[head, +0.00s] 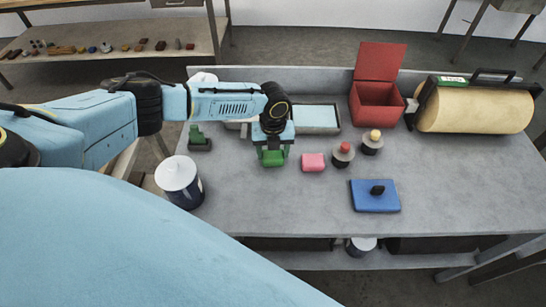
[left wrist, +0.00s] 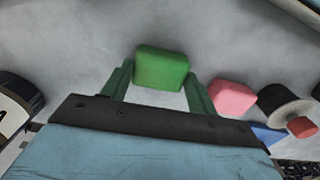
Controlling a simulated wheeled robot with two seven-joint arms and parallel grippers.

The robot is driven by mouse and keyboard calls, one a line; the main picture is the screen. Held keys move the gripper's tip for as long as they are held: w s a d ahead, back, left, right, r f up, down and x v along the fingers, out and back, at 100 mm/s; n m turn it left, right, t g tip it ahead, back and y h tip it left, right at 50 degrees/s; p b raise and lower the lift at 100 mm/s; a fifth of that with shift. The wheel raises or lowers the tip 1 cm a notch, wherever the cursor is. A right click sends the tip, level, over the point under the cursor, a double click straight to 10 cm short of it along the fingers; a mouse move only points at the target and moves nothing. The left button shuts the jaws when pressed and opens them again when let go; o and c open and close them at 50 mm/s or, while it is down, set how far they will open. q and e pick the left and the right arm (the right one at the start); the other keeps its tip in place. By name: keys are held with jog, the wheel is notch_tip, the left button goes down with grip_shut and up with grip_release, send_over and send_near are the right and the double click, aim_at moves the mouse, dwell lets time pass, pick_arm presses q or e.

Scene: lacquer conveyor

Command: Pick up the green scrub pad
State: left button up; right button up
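The green scrub pad (head: 272,159) lies on the grey bench, left of the pink block. It also shows in the left wrist view (left wrist: 162,68) as a rounded green block. My left gripper (head: 273,153) points down at the pad from above. In the left wrist view its two green fingers stand apart, with the pad between or just beyond the fingertips. A narrow gap seems to show on the left side; contact on the right side is hard to tell. My right gripper is not in view.
A pink block (head: 313,162) and two dark pieces with red (head: 344,149) and yellow (head: 375,136) tops stand to the right. A white-lidded can (head: 178,174) is at left, a blue piece with a black handle (head: 366,199) at front right. An open red box (head: 377,113) stands behind.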

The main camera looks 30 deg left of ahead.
aim_at(273, 154)
pick_arm(q)
jog(key=c, duration=0.4)
jog(key=shift+o, duration=0.2)
notch_tip(273, 154, up, 10)
jog(key=shift+p, duration=0.3)
